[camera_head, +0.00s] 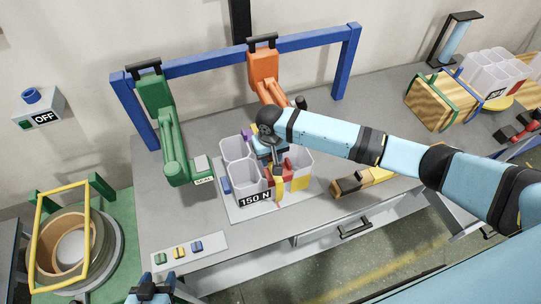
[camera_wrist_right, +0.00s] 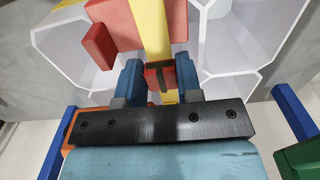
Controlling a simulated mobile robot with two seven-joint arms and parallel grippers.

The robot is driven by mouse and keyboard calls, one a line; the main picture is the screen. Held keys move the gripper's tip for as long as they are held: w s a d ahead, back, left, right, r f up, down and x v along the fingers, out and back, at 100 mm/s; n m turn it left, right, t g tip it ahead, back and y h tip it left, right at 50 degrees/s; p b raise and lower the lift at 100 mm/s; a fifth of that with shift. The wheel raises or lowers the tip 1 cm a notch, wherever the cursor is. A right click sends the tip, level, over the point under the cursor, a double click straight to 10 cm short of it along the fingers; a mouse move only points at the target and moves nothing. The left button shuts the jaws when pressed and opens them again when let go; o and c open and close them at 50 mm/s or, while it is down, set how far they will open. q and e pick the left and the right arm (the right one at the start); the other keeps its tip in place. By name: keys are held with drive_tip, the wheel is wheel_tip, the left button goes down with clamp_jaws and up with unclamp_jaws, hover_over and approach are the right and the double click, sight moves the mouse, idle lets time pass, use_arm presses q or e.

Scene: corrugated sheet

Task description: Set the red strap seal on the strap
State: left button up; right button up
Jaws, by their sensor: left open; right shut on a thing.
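The yellow strap (camera_wrist_right: 152,30) runs down the middle of the right wrist view, against a larger red block (camera_wrist_right: 122,22) and white hexagonal tubes. My right gripper (camera_wrist_right: 160,82) is shut on the small dark-slotted red seal (camera_wrist_right: 157,72), held at the strap. Yellow shows above and below the seal; I cannot tell whether it is seated on the strap or only in front. In the head view my right gripper (camera_head: 272,160) is over the tube bundle (camera_head: 246,177), and the seal is not clear there. My left gripper (camera_head: 150,290) is open at the bottom edge, away from the bundle.
A white card (camera_head: 175,262) holds green, yellow and blue seals at the front left. The green tool (camera_head: 172,130) and orange tool (camera_head: 265,72) hang from the blue frame (camera_head: 210,62) behind the bundle.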

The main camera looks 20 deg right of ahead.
idle(0.4)
drive_tip(key=shift+p, duration=0.5)
drive_tip(key=o, duration=1.4)
